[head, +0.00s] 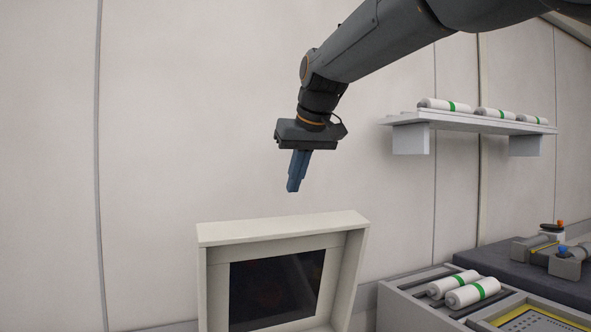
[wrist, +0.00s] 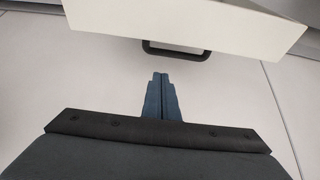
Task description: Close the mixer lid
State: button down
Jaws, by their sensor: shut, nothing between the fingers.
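The mixer lid (head: 212,282) stands raised in the lower middle of the head view, a pale cream frame around a dark panel (head: 276,290). In the wrist view the lid (wrist: 190,22) is a pale slab across the top, with a black bar handle (wrist: 176,52) on its edge or outer face. My gripper (head: 292,190) hangs above the lid's top edge in the head view, fingers down, shut and empty. In the wrist view the blue fingers of my gripper (wrist: 160,76) point toward the handle, apart from it. The mixer's body below the lid is out of view.
A wall shelf (head: 465,123) at the right holds several white bottles with green bands. Below it, a grey trolley tray (head: 405,305) holds two more such bottles (head: 472,292). A dark bench (head: 500,257) with fixtures stands behind. The wall left of the lid is bare.

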aim_at(297, 216)
notch_tip(297, 216, down, 5)
jog(key=shift+r+p, duration=0.1)
jog(key=shift+p, duration=1.05)
jog(key=shift+s+d+f, duration=0.2)
jog(key=shift+s+f, duration=0.1)
jog(key=shift+s, duration=0.15)
jog(key=shift+d+f, duration=0.1)
